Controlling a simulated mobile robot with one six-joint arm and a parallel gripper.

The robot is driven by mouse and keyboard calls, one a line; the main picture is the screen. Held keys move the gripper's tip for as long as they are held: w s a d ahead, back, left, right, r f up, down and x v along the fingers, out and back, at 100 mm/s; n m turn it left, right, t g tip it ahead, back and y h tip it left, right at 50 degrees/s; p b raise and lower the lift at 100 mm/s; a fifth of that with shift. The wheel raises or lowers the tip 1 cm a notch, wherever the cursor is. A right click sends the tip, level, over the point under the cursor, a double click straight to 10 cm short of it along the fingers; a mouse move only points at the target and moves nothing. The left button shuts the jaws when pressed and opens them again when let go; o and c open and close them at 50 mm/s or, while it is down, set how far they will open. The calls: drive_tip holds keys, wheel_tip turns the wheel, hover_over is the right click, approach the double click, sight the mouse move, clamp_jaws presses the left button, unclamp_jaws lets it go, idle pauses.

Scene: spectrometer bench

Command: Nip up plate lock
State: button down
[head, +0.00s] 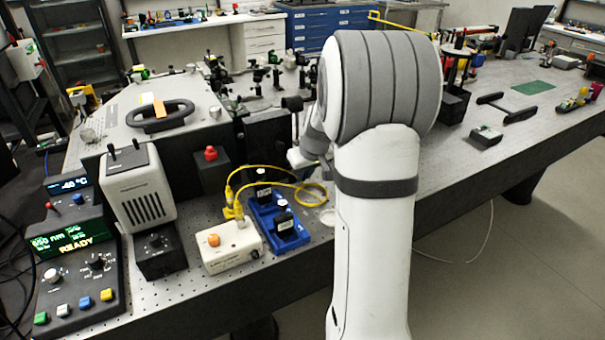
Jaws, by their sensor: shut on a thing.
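A blue plate (292,240) lies on the bench left of my arm. It carries two black blocks with pale tops, a front one (283,222) and a rear one (262,189). I cannot tell which part here is the plate lock. My arm stands in the right middle of the head view and bends away over the bench. Its pale wrist shows beside the arm, above and right of the blue plate. My gripper's fingers are hidden, and so is anything between them.
A yellow cable (266,169) loops behind the blue plate. A white box with an orange knob (231,247) stands to its left. A control panel (75,270) reads READY. The perforated bench (460,175) is mostly clear right of my arm.

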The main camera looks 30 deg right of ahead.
drive_tip(key=shift+a, duration=0.15)
drive_tip(key=shift+s+f, duration=0.1)
drive_tip(key=shift+f, duration=0.05)
idle(1.7)
drive_tip(key=c, duration=1.4)
unclamp_jaws()
drive_tip(key=shift+d+r, duration=0.2)
drive_tip(key=shift+r, duration=0.2)
drive_tip(key=shift+v, duration=3.6)
